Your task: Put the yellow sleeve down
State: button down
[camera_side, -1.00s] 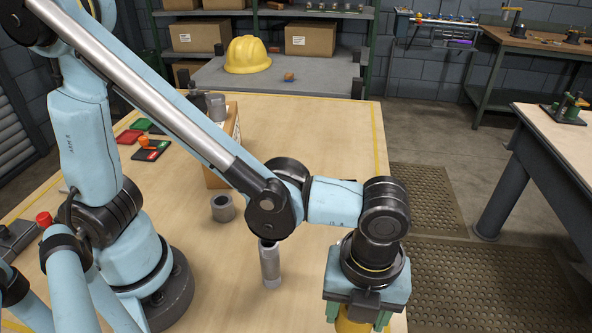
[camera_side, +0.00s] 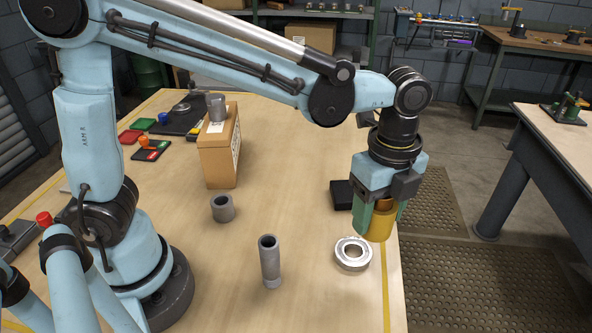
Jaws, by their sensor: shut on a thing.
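The yellow sleeve (camera_side: 379,224) is held upright between the green fingers of my gripper (camera_side: 377,212), near the right edge of the wooden table (camera_side: 310,150). My gripper is shut on the sleeve. The sleeve's lower end appears to be above the tabletop, just behind and to the right of a silver bearing ring (camera_side: 353,253). How far it is above the table is hard to tell.
A tall grey tube (camera_side: 270,262) and a short grey ring (camera_side: 222,208) stand on the table. A cardboard box (camera_side: 219,152) carries a grey cup-shaped part (camera_side: 216,107). A black block (camera_side: 342,194) lies left of my gripper. The middle of the table is clear.

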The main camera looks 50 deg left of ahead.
jog(key=w+a+n, duration=0.5)
jog(key=a, duration=0.4)
jog(key=w+a+n, duration=0.5)
jog(key=a+n, duration=0.1)
jog(key=a, duration=0.4)
jog(key=w+a+f, duration=0.1)
jog(key=a+f, duration=0.1)
jog(key=a, duration=0.1)
jog(key=w+a+f, duration=0.1)
jog(key=a+f, duration=0.1)
jog(key=a, duration=0.2)
jog(key=w+a+f, duration=0.1)
jog(key=a+f, duration=0.1)
jog(key=a, duration=0.1)
jog(key=shift+a, duration=0.4)
jog(key=shift+a+f, duration=0.3)
jog(key=shift+a, duration=0.1)
jog(key=shift+f, duration=1.95)
jog(key=shift+f, duration=0.15)
jog(key=shift+c, duration=1.6)
grip_release()
